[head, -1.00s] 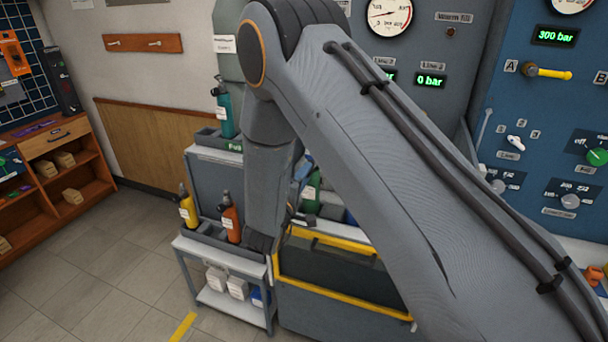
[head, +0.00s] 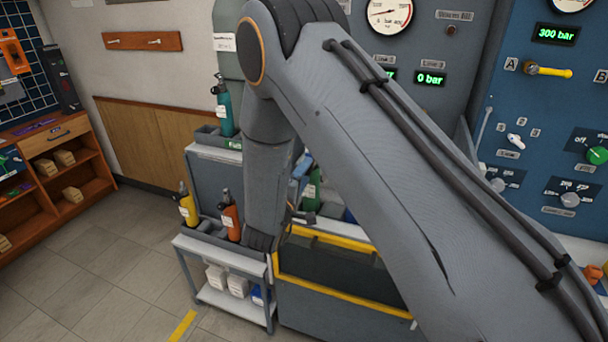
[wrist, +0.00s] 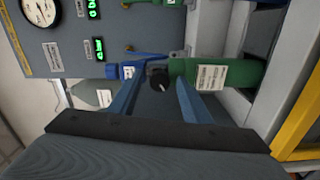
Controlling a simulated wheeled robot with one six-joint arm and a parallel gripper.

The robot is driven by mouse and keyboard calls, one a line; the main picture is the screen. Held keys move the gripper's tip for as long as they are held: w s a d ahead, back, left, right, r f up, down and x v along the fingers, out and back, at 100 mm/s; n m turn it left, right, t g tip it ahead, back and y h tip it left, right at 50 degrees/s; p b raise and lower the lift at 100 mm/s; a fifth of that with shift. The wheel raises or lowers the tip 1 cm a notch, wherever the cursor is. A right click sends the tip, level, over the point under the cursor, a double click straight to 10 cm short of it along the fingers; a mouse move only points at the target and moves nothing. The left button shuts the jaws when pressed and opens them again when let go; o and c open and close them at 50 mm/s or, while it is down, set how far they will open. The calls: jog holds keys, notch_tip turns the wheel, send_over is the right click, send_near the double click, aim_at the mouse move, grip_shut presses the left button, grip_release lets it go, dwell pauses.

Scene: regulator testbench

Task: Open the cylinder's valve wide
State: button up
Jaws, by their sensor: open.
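A green cylinder (wrist: 228,76) with a white label lies across the wrist view, which is turned on its side. A black knob (wrist: 160,77) with a white mark shows at the cylinder's valve end. My gripper (wrist: 158,92) is open, with one blue finger on each side of the knob. I cannot tell whether either finger touches it. In the head view, the green cylinder (head: 312,192) shows in part beside my arm. My arm hides its valve, and the fingers are not clear there.
A cart (head: 222,262) at the lower left holds a yellow cylinder (head: 187,206) and an orange cylinder (head: 230,216). A teal cylinder (head: 223,108) stands behind. A yellow-edged case (head: 340,290) is below my arm. Gauge panels fill the right. The floor at left is clear.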

jog(key=b+v, duration=0.2)
jog(key=v, duration=0.5)
jog(key=shift+s, duration=0.3)
jog(key=shift+a, duration=0.1)
jog(key=d+r+m+g+y, duration=0.2)
jog(key=d+m+g+y, duration=0.45)
jog(key=d, duration=0.25)
jog(key=s+d+m+g, duration=0.3)
jog(key=s+d, duration=0.4)
jog(key=s, duration=0.4)
jog(key=s+d+m+g, duration=0.3)
jog(key=s+d+g, duration=0.3)
jog(key=s, duration=0.6)
jog(key=shift+s+d+f, duration=0.3)
jog(key=shift+d+f, duration=0.1)
jog(key=shift+d, duration=0.2)
